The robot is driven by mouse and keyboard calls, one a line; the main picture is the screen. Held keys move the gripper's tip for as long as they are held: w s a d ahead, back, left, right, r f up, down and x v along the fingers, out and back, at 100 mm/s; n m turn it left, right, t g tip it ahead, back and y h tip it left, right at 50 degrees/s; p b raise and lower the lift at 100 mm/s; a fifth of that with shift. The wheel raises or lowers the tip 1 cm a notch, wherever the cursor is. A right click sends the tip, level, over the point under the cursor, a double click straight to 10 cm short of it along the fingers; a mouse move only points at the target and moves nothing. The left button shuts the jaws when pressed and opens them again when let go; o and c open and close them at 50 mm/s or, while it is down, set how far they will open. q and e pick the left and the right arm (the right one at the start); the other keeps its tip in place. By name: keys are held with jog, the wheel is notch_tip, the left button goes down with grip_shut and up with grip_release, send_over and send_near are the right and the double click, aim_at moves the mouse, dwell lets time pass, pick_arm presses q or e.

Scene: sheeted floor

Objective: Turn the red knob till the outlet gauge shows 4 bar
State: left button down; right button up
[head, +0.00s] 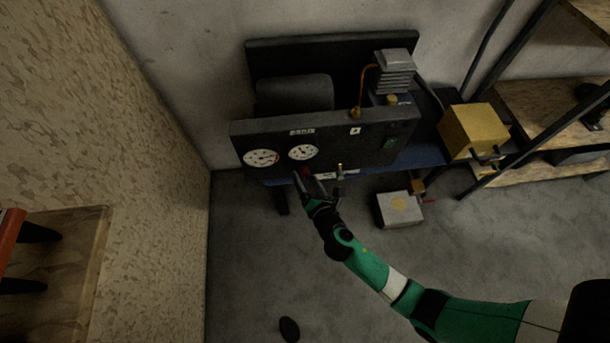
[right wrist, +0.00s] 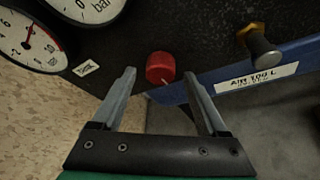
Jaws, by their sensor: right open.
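The red knob (right wrist: 160,68) sits on the lower part of the dark panel (head: 340,150). In the right wrist view it lies between the two fingertips of my right gripper (right wrist: 160,78), with a gap on each side. In the head view my open right gripper (head: 307,180) is at the panel's lower edge and partly covers the knob (head: 306,171). Two round white gauges, a left one (head: 261,158) and a right one (head: 303,152), are on the panel. The wrist view cuts both off, and their readings are too small to tell in the head view. My left gripper is not in view.
A brass fitting (right wrist: 262,45) with a dark stem sticks out right of the knob, above a white label (right wrist: 257,77). A yellow box (head: 473,130) and a shelf stand at the right. A grey box (head: 399,209) is on the floor. The floor in front is mostly clear.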

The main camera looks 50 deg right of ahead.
jog(key=p+v, duration=0.3)
jog(key=v, duration=0.7)
jog(key=shift+r, duration=0.1)
